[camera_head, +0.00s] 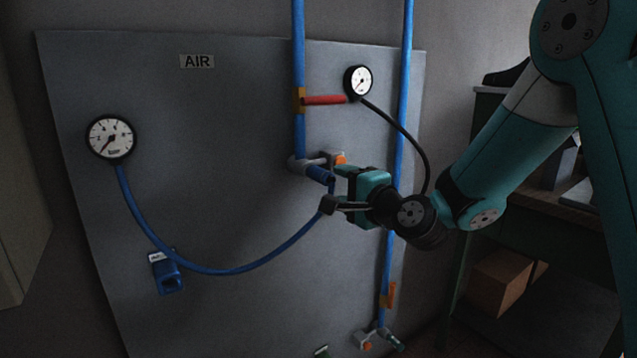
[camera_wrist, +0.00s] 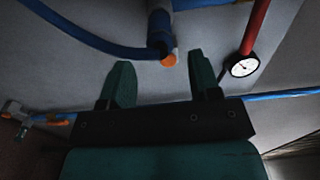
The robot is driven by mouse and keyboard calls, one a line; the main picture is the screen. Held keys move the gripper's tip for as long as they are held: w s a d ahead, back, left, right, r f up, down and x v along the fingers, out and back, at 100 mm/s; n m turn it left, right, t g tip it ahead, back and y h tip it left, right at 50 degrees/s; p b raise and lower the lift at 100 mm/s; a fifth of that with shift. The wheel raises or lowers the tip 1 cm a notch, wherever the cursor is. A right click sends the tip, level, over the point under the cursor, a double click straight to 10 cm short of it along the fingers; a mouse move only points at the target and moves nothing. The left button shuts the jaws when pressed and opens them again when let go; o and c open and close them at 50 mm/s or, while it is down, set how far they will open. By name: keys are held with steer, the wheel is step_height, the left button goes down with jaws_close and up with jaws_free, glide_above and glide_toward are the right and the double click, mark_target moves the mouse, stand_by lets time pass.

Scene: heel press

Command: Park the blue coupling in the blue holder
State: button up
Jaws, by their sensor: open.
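The blue coupling (camera_head: 321,175) sits at the outlet under the elbow of the left blue pipe, with the blue hose (camera_head: 232,270) hanging between it and the left gauge. In the wrist view the coupling (camera_wrist: 158,35) is ahead of the fingers and roughly between them, with an orange piece beside its end. My gripper (camera_head: 335,188) is open at the coupling, its fingers partly covering the hose end. The wrist view shows my gripper (camera_wrist: 162,80) with empty space between the fingertips. The blue holder (camera_head: 168,275), with a white label, is low on the panel's left and looks empty.
A red lever (camera_head: 325,100) sticks out sideways above the coupling. The right gauge (camera_head: 358,82) has a black hose (camera_head: 410,135) behind my arm. A lower outlet (camera_head: 366,340) holds a green coupling (camera_head: 392,341). A bench and cardboard box (camera_head: 500,280) stand at right.

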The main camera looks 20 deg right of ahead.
mark_target(318, 174)
steer(key=p+x, duration=0.4)
steer(key=x, duration=0.1)
steer(key=p+x, duration=0.2)
steer(key=shift+w+a+r+p, duration=0.1)
steer(key=shift+w+r+p, duration=0.05)
steer(key=shift+r+p, duration=0.15)
steer(key=shift+p+x, duration=0.6)
steer(key=shift+x, duration=0.15)
steer(key=shift+f, duration=0.15)
jaws_close()
steer(key=shift+f+b, duration=0.1)
steer(key=shift+b, duration=0.2)
